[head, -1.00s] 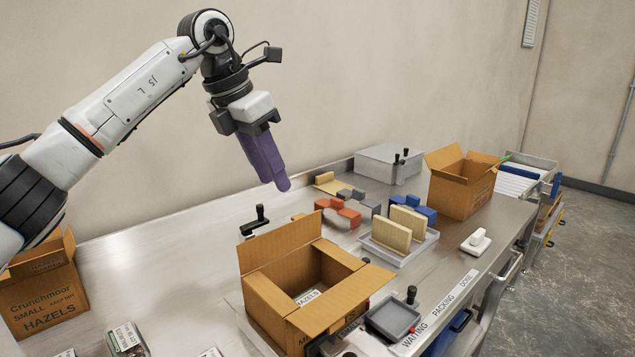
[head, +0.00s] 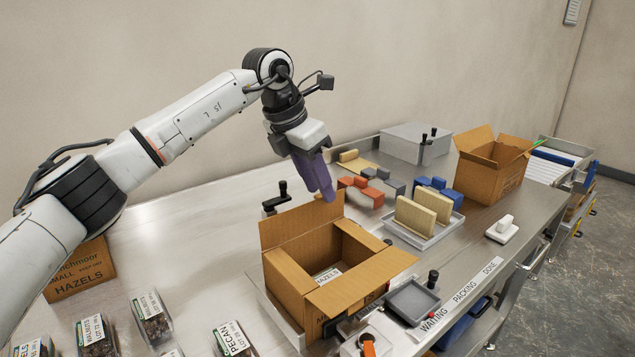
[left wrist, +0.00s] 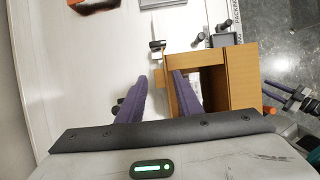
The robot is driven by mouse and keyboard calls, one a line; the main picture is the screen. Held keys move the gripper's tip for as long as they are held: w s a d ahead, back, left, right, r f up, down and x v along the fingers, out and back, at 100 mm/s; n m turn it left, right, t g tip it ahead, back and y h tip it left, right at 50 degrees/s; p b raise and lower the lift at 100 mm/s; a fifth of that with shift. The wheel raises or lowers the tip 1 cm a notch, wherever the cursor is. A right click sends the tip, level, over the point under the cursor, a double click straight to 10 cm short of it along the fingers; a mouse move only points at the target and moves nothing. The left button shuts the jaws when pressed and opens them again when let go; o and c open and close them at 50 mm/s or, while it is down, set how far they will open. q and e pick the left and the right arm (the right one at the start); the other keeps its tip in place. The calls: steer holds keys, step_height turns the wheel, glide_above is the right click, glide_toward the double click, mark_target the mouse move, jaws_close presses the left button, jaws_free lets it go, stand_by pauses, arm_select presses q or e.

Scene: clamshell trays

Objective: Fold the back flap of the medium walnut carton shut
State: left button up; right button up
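The medium walnut carton (head: 290,290) stands on the table in the middle of the head view, its top open. Its back flap (head: 290,224) stands up along the far side. Another flap (head: 362,281) spreads outward on the near right side. A white label (head: 327,275) shows inside. My left gripper (head: 328,197) points down just above and behind the back flap's right end. In the left wrist view its two purple fingers (left wrist: 159,78) are apart, with the carton (left wrist: 240,75) to their right. Purple fingers, seemingly my right gripper (left wrist: 287,97), show small at the right edge.
A crank handle (head: 278,198) stands behind the carton. A grey tray (head: 414,301) sits at its right, and a rack tray (head: 425,236) lies beyond. A hazels carton (head: 80,275) and several nut clamshells (head: 153,318) are at left. Bare table lies between.

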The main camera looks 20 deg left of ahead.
arm_select(q)
jaws_close()
arm_select(e)
steer(key=shift+s+d+f, duration=0.1)
arm_select(q)
steer(key=shift+s+d+y, duration=0.1)
steer(key=shift+d+y, duration=0.1)
steer(key=shift+y, duration=0.1)
arm_select(e)
steer(key=shift+s+f, duration=0.1)
steer(key=shift+f, duration=0.2)
